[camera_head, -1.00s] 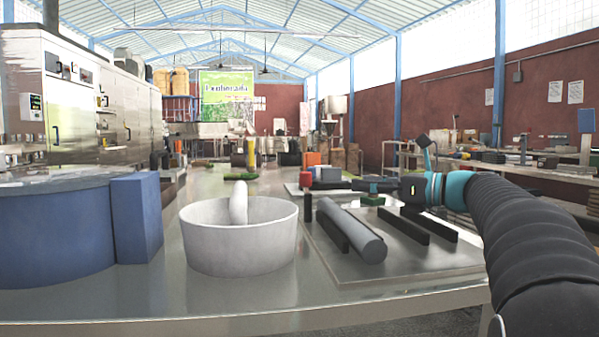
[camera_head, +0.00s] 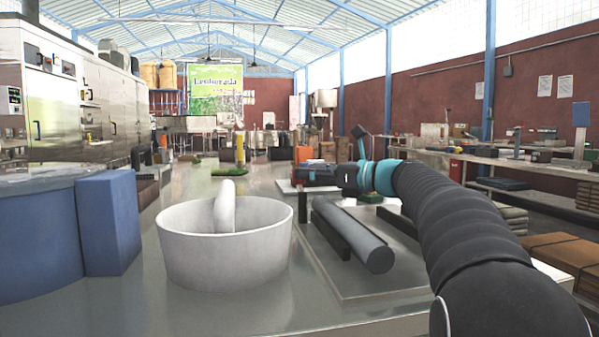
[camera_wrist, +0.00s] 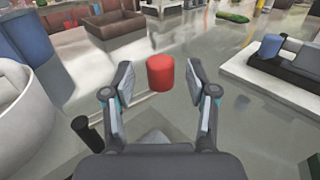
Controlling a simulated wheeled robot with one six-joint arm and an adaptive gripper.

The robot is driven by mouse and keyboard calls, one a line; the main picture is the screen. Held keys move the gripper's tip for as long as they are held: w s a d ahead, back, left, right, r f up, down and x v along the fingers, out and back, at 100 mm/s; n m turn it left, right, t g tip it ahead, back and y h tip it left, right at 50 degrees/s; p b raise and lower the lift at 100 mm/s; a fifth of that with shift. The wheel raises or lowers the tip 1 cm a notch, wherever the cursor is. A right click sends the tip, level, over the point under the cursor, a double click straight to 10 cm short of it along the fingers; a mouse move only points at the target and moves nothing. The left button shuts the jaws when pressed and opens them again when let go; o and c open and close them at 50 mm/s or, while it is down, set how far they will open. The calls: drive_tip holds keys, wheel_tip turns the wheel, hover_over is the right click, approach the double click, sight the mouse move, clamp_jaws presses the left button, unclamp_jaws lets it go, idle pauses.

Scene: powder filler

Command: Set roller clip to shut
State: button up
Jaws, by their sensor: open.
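I cannot tell for sure which part is the roller clip. A red cylinder (camera_wrist: 160,73) shows ahead of my gripper (camera_wrist: 158,82) in the wrist view, centred in the gap between its fingers. The fingers stand apart on either side of it, and I cannot tell how far beyond the tips it is. In the head view my gripper (camera_head: 318,173) is above the far part of a flat plate (camera_head: 385,284). A grey roller (camera_head: 352,236) lies on that plate beside a dark bar (camera_head: 331,237). The arm hides part of the plate's right side.
A white mortar bowl (camera_head: 222,254) with a pestle (camera_head: 224,205) stands left of the plate. A blue drum (camera_head: 38,240) is farther left. The wrist view shows a pale base (camera_wrist: 265,88) with a blue cylinder (camera_wrist: 271,46) at right. Bare table lies between.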

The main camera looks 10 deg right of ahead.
drive_tip(key=shift+x, duration=1.6)
clamp_jaws()
